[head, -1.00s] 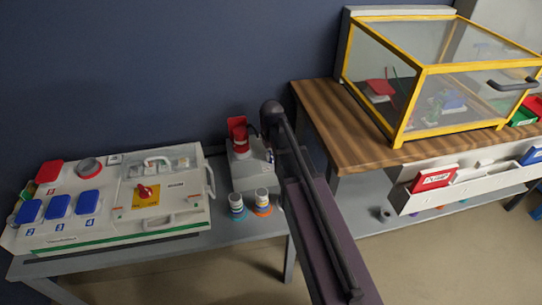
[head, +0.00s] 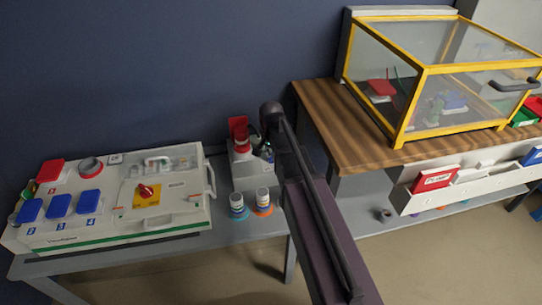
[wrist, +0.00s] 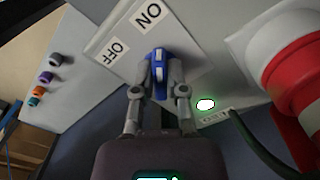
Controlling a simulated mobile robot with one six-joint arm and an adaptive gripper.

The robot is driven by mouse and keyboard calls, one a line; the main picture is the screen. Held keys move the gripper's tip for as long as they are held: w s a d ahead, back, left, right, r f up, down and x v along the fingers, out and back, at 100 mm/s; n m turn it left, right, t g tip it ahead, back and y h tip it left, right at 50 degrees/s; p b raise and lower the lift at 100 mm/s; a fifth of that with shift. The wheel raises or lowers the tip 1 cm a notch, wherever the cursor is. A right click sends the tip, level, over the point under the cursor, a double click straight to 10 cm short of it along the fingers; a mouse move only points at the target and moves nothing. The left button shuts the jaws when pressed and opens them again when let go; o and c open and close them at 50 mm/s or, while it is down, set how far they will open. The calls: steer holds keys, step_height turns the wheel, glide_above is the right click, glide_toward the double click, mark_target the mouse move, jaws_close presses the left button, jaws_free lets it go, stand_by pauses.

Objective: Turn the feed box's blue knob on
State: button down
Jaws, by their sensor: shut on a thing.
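The feed box (head: 247,178) is a light grey box on the grey bench in the head view, with a red plug or socket (head: 238,130) on top. In the wrist view, the blue knob (wrist: 158,57) sits on its panel beside the ON label (wrist: 148,14) and the OFF label (wrist: 117,47). My gripper (wrist: 160,75) is shut on the blue knob, one finger on each side. The fingers cover part of the knob. A green lamp (wrist: 205,104) glows on the panel. In the head view my arm partly hides the box's right side.
A white box with blue and red covers (head: 110,205) stands left on the bench. A yellow-framed clear enclosure (head: 425,70) stands on the wooden bench at right. The red connector (wrist: 290,75) is close right of my gripper.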

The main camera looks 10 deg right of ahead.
steer(key=shift+m, duration=0.6)
steer(key=c, duration=0.7)
jaws_free()
steer(key=shift+n, duration=0.4)
